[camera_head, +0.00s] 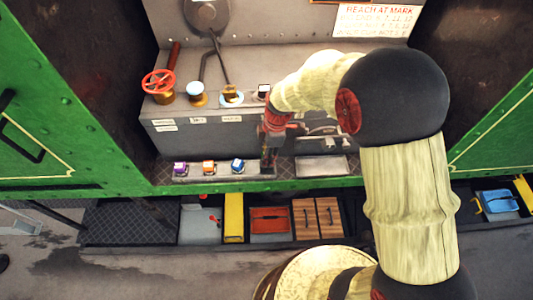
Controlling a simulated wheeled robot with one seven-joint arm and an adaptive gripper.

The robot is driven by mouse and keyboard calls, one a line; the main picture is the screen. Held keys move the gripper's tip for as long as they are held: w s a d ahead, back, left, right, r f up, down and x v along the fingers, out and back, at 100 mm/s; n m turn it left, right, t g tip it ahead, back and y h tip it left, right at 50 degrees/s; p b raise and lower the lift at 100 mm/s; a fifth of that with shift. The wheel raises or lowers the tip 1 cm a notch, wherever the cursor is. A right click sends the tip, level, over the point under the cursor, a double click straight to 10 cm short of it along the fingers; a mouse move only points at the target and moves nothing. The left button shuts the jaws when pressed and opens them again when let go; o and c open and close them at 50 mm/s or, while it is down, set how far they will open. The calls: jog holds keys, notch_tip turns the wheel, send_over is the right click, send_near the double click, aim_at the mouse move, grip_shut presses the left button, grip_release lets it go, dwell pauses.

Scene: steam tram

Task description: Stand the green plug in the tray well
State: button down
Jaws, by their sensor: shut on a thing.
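The tray (190,178) is a pale strip on the dark ledge, under the grey cabinet front. A purple plug (180,168), an orange plug (209,167) and a blue plug (238,165) stand in a row along it. My gripper (268,163) points down at the tray's right end, to the right of the blue plug. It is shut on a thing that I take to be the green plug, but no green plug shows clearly. The fingers and the dark shadow hide it and the well there, so I cannot tell whether the plug touches the tray.
A small pale plate (321,167) lies right of my gripper. Below the green edge are a yellow box (233,218) and a red bin (270,220).

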jog(key=shift+f+b, duration=1.25)
jog(key=shift+f, duration=0.75)
jog(key=c, duration=1.2)
grip_release()
jog(key=shift+c, duration=0.2)
jog(key=shift+o, duration=0.7)
jog(key=o, duration=0.3)
jog(key=shift+w+r, duration=0.2)
jog(key=shift+r, duration=0.05)
jog(key=shift+c, duration=0.6)
jog(key=shift+r, duration=0.3)
jog(key=shift+r+p, duration=0.3)
jog(key=shift+p, duration=0.05)
jog(key=shift+r+p, duration=0.4)
jog(key=shift+r, duration=0.35)
